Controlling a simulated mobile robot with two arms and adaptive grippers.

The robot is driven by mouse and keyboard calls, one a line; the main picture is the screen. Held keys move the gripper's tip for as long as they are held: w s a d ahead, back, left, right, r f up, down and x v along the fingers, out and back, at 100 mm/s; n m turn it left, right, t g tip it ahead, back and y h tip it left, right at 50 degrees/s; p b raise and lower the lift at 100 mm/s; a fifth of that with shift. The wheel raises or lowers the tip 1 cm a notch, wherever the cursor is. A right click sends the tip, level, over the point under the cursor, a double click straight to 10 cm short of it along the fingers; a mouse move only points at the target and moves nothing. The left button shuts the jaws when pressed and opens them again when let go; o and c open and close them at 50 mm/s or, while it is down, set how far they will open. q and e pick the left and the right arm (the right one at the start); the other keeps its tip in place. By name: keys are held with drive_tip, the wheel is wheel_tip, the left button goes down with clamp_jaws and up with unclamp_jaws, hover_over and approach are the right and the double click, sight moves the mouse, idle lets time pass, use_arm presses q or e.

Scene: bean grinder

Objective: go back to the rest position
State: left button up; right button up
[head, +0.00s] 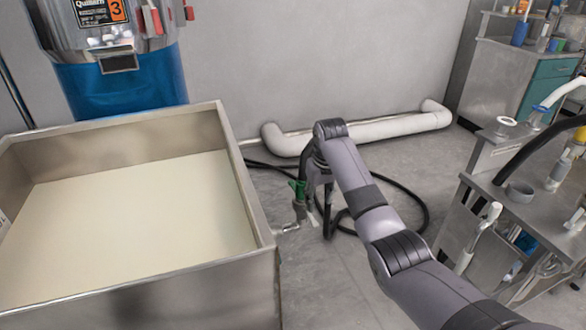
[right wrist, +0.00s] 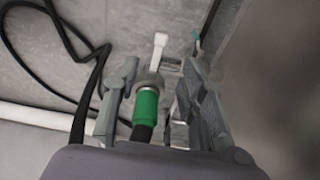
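My right arm reaches in from the lower right of the head view, with its gripper (head: 322,200) pointing down beside the steel bin. In the right wrist view the two fingers of this gripper (right wrist: 158,105) stand apart. A green fitting with a metal end and a white tip (right wrist: 146,106) shows between them, nearer the left finger; a gap shows to the right finger. I cannot tell whether it touches a finger. In the head view a green-topped tap (head: 298,190) shows just left of the gripper. My left gripper is not in view.
The steel bin (head: 262,225) with pale contents fills the left. A blue and steel machine (head: 120,85) stands behind it. A black hose (head: 423,205) lies on the floor near a white pipe (head: 385,128). A cluttered steel cart (head: 480,215) stands at the right.

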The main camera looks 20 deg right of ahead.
drive_tip(key=shift+f, duration=0.1)
